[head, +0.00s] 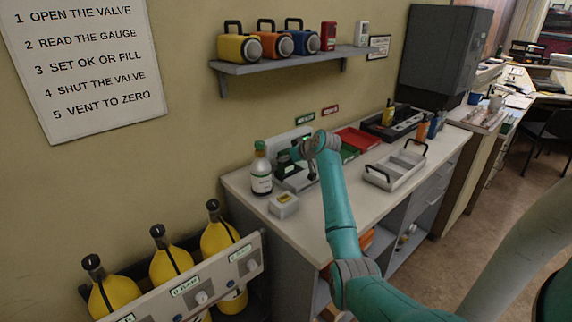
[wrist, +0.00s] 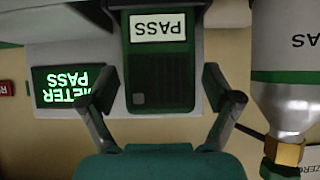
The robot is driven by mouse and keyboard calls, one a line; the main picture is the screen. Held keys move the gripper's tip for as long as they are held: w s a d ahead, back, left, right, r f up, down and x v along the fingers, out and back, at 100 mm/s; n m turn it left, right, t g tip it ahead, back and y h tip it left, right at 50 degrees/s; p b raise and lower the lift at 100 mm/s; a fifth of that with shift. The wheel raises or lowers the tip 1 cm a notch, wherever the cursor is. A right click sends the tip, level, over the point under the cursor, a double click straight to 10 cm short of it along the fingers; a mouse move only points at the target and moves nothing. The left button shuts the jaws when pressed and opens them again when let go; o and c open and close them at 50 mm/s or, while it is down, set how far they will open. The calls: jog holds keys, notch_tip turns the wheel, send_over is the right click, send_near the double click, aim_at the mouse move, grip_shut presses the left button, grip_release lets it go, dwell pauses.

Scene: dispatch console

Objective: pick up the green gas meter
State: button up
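The green gas meter (wrist: 157,85) is in the wrist view, upside down, with a white PASS label on its face. It stands upright against a pale dock or panel. My gripper (wrist: 158,75) is open, with one finger on each side of the meter. A narrow gap shows beside the left finger; I cannot tell whether the right one touches. In the head view my gripper (head: 292,154) is over the back left of the counter, and the arm and gripper mostly hide the meter there.
A gas bottle (head: 261,176) with a green cap stands close left of my gripper. A small grey box (head: 284,205) sits in front. A lit METER PASS sign (wrist: 73,88) is beside the meter. Red tray (head: 357,139) and white carrier (head: 394,169) lie to the right.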

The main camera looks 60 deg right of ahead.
jog(key=c, duration=1.1)
jog(key=shift+r, duration=0.1)
jog(key=shift+c, duration=0.6)
